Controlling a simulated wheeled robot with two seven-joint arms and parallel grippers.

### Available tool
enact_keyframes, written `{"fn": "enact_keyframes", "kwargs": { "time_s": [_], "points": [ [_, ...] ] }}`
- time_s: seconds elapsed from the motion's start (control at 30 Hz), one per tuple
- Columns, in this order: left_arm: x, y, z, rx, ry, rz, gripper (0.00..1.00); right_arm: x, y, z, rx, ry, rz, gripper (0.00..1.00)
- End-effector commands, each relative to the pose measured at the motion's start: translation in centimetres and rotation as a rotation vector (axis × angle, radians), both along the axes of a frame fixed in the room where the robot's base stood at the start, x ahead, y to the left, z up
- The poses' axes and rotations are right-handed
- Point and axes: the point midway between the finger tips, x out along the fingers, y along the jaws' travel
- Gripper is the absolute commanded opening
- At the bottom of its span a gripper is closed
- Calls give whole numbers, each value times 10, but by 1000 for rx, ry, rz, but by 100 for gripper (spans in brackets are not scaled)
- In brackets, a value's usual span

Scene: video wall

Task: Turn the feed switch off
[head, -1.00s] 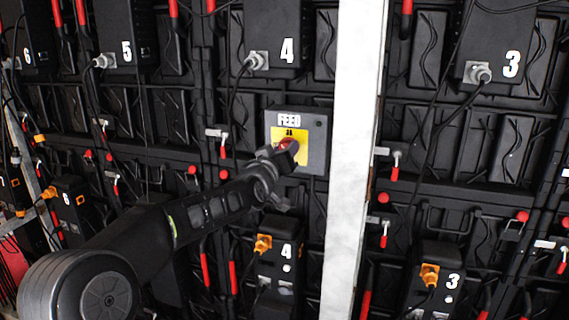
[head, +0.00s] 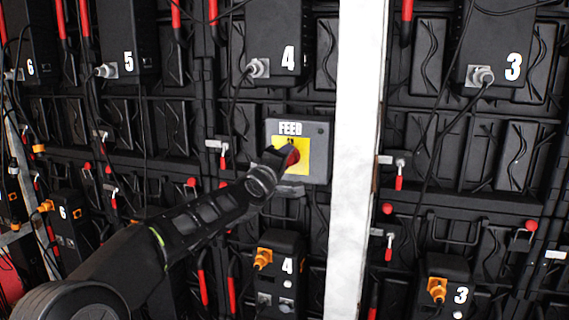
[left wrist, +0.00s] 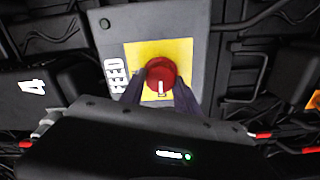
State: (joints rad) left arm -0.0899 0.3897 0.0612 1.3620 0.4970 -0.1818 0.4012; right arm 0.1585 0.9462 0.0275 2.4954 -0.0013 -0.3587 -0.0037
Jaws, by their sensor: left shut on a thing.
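The feed switch is a red rotary knob (head: 292,157) on a yellow plate (head: 306,158), set in a grey box (head: 322,136) marked FEED. In the left wrist view the round red knob (left wrist: 161,75) shows a pale mark on its face, at the lower middle. My left gripper (head: 283,156) reaches up from the lower left to the knob and partly covers it. In the left wrist view its two fingers (left wrist: 158,88) stand on either side of the knob, shut on it. My right gripper is in neither view.
A white vertical post (head: 354,160) stands just right of the grey box. Black panels with red-handled latches (head: 398,175) surround it. Numbered black boxes with cables hang above, such as box 4 (head: 272,35), and a smaller box 4 (head: 281,262) sits below.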

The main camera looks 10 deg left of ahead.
Motion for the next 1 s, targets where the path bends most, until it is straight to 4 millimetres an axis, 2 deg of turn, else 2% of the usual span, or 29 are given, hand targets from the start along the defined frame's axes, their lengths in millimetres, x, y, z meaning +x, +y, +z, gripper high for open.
{"fn": "enact_keyframes", "kwargs": {
  "time_s": [0.6, 0.63, 0.9, 1.0],
  "points": [
    [0, 1, 0, -65, 5, 1, 0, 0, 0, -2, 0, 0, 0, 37],
    [0, 1, 0, -65, 5, 1, 38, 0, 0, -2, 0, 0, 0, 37],
    [0, 0, 0, -63, 4, 1, 60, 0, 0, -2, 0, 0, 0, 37],
    [0, 0, 0, -63, 4, 0, 60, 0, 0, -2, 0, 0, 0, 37]
  ]
}}
